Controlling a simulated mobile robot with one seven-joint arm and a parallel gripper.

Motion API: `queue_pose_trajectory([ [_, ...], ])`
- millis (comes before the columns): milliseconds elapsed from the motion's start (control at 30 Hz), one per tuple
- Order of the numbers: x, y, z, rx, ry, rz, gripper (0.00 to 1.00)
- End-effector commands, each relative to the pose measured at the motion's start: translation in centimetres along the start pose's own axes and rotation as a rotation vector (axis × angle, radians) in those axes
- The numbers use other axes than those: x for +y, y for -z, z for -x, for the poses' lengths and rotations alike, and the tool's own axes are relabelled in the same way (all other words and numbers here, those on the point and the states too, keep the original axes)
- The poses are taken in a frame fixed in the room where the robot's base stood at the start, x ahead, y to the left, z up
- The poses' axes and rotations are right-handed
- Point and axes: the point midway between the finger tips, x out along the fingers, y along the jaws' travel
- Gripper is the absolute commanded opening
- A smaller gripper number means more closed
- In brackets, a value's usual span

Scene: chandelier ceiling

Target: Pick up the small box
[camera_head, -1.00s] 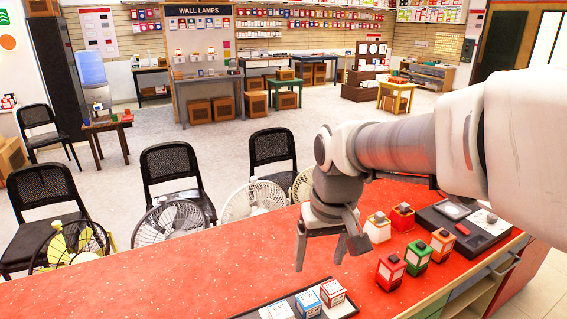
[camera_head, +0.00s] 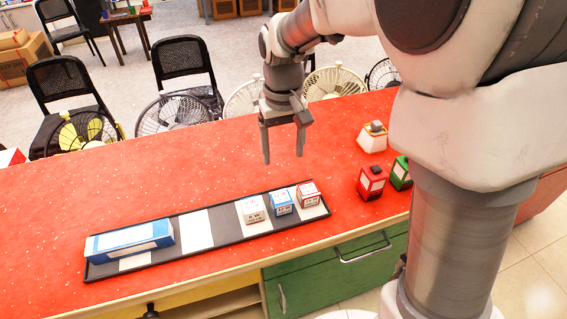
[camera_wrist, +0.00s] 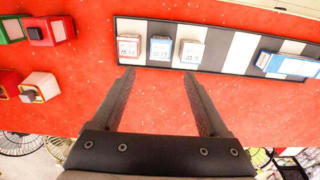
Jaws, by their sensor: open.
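Three small boxes stand side by side at the right part of a black-rimmed tray (camera_head: 222,236) on the red counter. In the head view they are a white one (camera_head: 252,209), a blue one (camera_head: 282,202) and a red-and-white one (camera_head: 308,195). A longer blue and white box (camera_head: 130,240) lies at the tray's left end. My gripper (camera_head: 283,158) is open and empty, pointing down above the counter behind the small boxes. In the wrist view, my fingertips (camera_wrist: 158,70) are just short of the tray, with the blue small box (camera_wrist: 160,49) between their lines.
Red (camera_head: 371,182), green (camera_head: 401,172) and white (camera_head: 373,137) block-shaped items stand on the counter to the right. Fans (camera_head: 172,112) and black chairs (camera_head: 187,66) stand behind the counter. The counter left of my gripper is clear.

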Motion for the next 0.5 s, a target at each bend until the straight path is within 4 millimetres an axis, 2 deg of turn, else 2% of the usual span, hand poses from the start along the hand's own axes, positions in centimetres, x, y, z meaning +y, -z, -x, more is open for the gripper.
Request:
queue_pose_trajectory([
  [167,-0.1,0.1,-1.3,-0.008,-0.001,0.003,0.78],
  [500,-0.1,0.0,-8.6,-0.010,-0.001,0.003,0.78],
])
